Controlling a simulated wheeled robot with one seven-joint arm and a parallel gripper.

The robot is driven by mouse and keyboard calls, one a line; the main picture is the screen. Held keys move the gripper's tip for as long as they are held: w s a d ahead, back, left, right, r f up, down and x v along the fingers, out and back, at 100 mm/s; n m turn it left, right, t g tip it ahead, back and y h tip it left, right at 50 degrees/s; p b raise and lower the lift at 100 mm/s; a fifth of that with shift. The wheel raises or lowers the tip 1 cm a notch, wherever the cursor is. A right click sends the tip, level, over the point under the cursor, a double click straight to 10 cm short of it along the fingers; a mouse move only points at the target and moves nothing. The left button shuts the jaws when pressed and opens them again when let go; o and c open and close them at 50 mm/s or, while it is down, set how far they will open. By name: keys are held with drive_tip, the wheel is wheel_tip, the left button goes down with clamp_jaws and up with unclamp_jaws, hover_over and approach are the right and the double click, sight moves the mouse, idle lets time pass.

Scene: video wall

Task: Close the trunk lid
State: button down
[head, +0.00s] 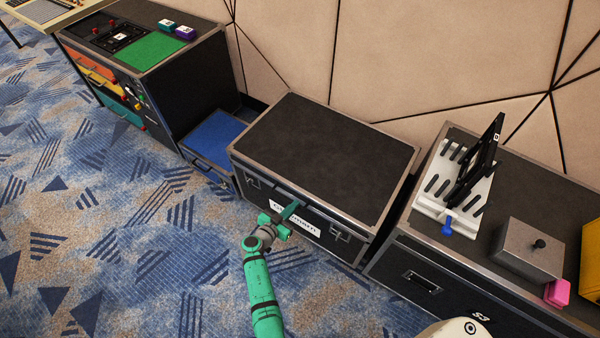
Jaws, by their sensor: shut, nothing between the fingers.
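The trunk (335,245) is a black case with grey metal edging, standing on the carpet in the middle of the head view. Its dark flat lid (335,155) lies level on top, and I see no clear gap along the front edge; whether it is fully seated I cannot tell. A white label and metal latches show on the front face. My gripper (290,210) is shut and empty at the trunk's front, close to the lid's front edge and above the label. Whether it touches the trunk I cannot tell. My green arm reaches up to it from below.
A black cabinet (170,110) with coloured drawers stands at left, with a low blue-topped case (213,137) beside it. Right of the trunk, another case (400,265) bears a white slotted rack (432,200) and a grey box (525,250). Carpet (120,240) is clear at front left.

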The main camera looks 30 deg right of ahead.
drive_tip(key=s+a+f, duration=0.1)
drive_tip(key=s+a, duration=0.2)
drive_tip(key=a, duration=0.5)
drive_tip(key=shift+s+a+f, duration=0.15)
drive_tip(key=shift+s+a, duration=0.15)
drive_tip(key=shift+s, duration=0.05)
drive_tip(key=s+d+f+n+t+y, duration=0.1)
drive_tip(key=s+d+f+n+y, duration=0.15)
drive_tip(key=s, duration=0.25)
drive_tip(key=s+d+f+n+t+y, duration=0.1)
drive_tip(key=s+d+n+y, duration=0.15)
drive_tip(key=s, duration=0.35)
drive_tip(key=s+a+r+n+y, duration=0.1)
drive_tip(key=s+a+n+y, duration=0.1)
drive_tip(key=s+a+n, duration=0.35)
drive_tip(key=s+a+r+n+t+y, duration=0.2)
drive_tip(key=s+a+r+t+y, duration=0.15)
drive_tip(key=s+a+r, duration=0.6)
drive_tip(key=s+a+r+t, duration=0.1)
drive_tip(key=s+a+r, duration=0.1)
drive_tip(key=r, duration=0.6)
drive_tip(key=s+a+r+t+y, duration=0.1)
drive_tip(key=s+a+r, duration=0.1)
drive_tip(key=r, duration=0.6)
drive_tip(key=s+a+r+t+y, duration=0.1)
drive_tip(key=s+r, duration=0.3)
drive_tip(key=r, duration=0.4)
drive_tip(key=shift+s+a, duration=0.3)
drive_tip(key=shift+a, duration=0.4)
